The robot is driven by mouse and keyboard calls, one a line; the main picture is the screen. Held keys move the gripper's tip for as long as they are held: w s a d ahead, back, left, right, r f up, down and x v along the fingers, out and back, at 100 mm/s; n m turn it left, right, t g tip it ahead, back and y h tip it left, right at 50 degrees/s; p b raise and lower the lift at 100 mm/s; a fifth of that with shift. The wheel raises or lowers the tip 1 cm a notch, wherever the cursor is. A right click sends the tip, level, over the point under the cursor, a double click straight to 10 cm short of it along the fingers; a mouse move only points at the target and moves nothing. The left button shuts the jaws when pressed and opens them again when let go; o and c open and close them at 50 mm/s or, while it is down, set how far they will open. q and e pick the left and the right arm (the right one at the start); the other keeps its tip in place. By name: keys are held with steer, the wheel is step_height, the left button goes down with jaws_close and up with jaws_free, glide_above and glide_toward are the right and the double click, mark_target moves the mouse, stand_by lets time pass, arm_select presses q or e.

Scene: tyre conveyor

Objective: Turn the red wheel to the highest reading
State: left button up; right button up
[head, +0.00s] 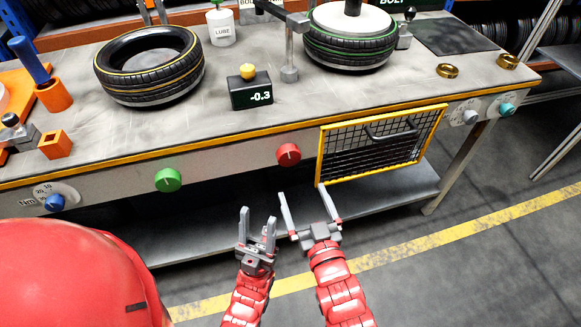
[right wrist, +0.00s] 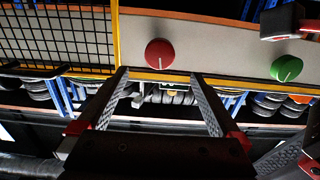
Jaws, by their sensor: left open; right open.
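The red wheel (head: 288,154) is a round knob on the bench's front panel, left of the yellow-framed cage, with a pale mark on its face. In the right wrist view the red wheel (right wrist: 160,53) sits just beyond and between the open fingers, apart from them. My right gripper (head: 303,192) is open and empty just below the wheel; its fingers also show in the right wrist view (right wrist: 159,76). My left gripper (head: 257,215) is open and empty, lower and to the left. A black display box (head: 250,92) on the bench reads -0.3.
A green knob (head: 168,180) and a blue knob (head: 55,202) are on the panel to the left. The mesh cage (head: 385,146) with a handle is close right of the wheel. A teal knob (head: 507,109) is at far right. Tyres (head: 150,66) lie on the bench.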

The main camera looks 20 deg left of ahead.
mark_target(290, 160)
steer(key=x, duration=1.1)
steer(key=shift+a, duration=0.1)
steer(key=shift+c, duration=0.3)
steer(key=c, duration=1.3)
steer(key=shift+o, duration=0.2)
